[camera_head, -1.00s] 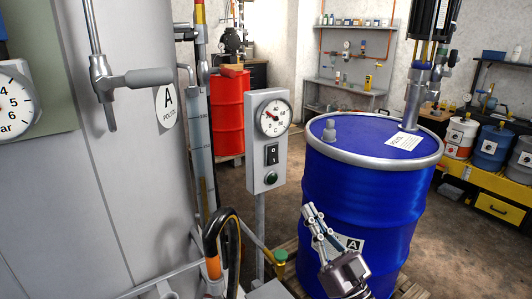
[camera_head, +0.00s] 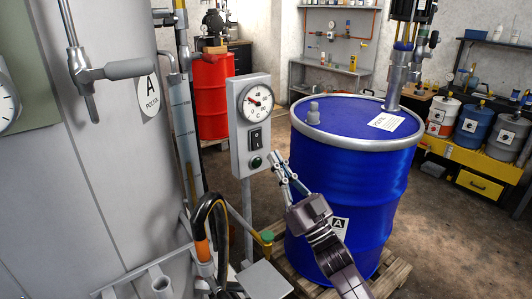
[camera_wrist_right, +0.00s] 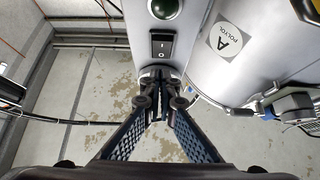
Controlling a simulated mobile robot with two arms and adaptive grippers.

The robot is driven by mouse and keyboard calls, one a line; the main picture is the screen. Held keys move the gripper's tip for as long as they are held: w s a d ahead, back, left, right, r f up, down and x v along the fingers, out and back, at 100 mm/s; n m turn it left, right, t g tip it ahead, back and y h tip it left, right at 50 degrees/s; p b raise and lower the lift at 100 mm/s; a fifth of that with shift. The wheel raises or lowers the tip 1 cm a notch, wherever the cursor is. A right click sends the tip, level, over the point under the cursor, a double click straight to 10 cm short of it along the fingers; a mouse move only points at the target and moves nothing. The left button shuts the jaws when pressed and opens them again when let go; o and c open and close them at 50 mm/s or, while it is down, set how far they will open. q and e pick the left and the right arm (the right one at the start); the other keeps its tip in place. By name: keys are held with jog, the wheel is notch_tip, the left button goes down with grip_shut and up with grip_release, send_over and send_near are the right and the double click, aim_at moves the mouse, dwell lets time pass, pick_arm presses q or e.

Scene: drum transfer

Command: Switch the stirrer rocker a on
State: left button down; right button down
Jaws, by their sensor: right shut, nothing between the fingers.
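The stirrer rocker (camera_head: 255,137) is a black switch on the front of a grey control box (camera_head: 239,165), between a round gauge (camera_head: 255,102) above and a green lamp (camera_head: 256,162) below. I cannot tell which way the rocker is tipped. In the right wrist view the rocker (camera_wrist_right: 161,45) shows upside down, just beyond the fingertips. My right gripper (camera_head: 281,165) is shut and empty. Its fingertips are just right of the green lamp in the head view, lower than the rocker. No contact with the box is visible. My left gripper is not in view.
A blue drum (camera_head: 345,170) stands on a wooden pallet (camera_head: 397,272) right of the box. A large grey tank (camera_head: 115,190) and pipes fill the left. A red drum (camera_head: 212,95) stands behind. Open floor lies at the right.

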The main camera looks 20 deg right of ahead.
jog(key=w+b, duration=0.1)
jog(key=w+a+b, duration=0.1)
jog(key=w, duration=0.1)
jog(key=shift+w+a+f, duration=0.1)
jog(key=shift+w+f, duration=0.1)
jog(key=shift+w+a, duration=0.15)
jog(key=shift+w, duration=0.2)
jog(key=shift+b, duration=0.3)
jog(key=shift+w+a+f+b, duration=0.15)
jog(key=shift+w+f+b, duration=0.15)
jog(key=shift+w+b, duration=0.25)
jog(key=shift+r, duration=0.15)
jog(key=shift+s, duration=0.15)
send_near(259, 147)
jog(key=v, duration=0.4)
jog(key=shift+s+f, duration=0.25)
jog(key=shift+f, duration=0.05)
